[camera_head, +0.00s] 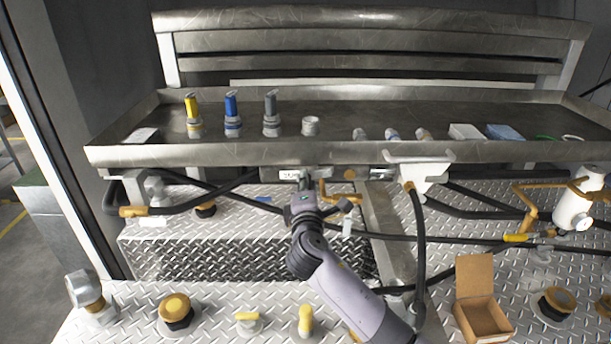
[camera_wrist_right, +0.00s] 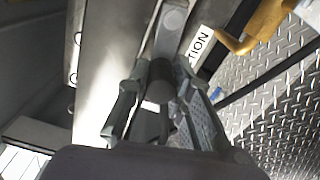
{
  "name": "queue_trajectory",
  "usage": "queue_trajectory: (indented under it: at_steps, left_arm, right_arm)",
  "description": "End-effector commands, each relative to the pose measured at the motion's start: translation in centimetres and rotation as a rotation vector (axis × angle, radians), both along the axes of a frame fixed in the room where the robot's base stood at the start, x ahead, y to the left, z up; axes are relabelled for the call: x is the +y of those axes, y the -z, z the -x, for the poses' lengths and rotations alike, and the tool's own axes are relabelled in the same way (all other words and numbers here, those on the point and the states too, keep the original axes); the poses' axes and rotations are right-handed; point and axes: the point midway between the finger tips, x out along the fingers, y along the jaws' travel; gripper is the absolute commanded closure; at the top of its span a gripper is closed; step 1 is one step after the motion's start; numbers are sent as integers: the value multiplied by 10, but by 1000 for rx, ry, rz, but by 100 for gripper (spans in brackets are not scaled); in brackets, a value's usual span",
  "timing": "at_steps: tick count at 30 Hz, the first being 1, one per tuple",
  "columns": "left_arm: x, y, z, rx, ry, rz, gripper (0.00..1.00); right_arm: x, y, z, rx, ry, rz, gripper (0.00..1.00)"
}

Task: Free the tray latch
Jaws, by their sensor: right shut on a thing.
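The steel tray (camera_head: 200,153) runs across the middle of the head view. My right gripper (camera_head: 305,188) is just below its front lip, left of centre. In the right wrist view my right gripper (camera_wrist_right: 158,88) is shut on the tray latch, a flat grey metal lever (camera_wrist_right: 172,25) with a dark round grip. The fingers stand on both sides of the dark grip. In the head view the latch is mostly hidden behind my gripper. My left gripper is not in view.
Yellow (camera_head: 194,114), blue (camera_head: 232,113) and grey (camera_head: 271,112) capped nozzles stand in the tray. A white bracket (camera_head: 418,172) with a black hose hangs right of my arm. Hoses cross below the tray. An open cardboard box (camera_head: 484,320) sits on the tread-plate deck.

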Motion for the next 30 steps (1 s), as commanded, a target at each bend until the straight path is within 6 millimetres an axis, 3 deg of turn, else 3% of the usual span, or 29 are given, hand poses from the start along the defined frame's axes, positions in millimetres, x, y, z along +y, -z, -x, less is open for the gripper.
queue_trajectory:
  at_steps: [12,28,29,30]
  left_arm:
    - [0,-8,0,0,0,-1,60]
    - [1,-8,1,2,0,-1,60]
    - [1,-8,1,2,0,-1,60]
    - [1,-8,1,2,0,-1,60]
  right_arm:
    - [-1,8,0,-2,-2,174,100]
    - [-2,11,0,1,-2,196,100]
    - [-2,11,0,1,-2,196,78]
    - [-2,11,0,1,-1,195,75]
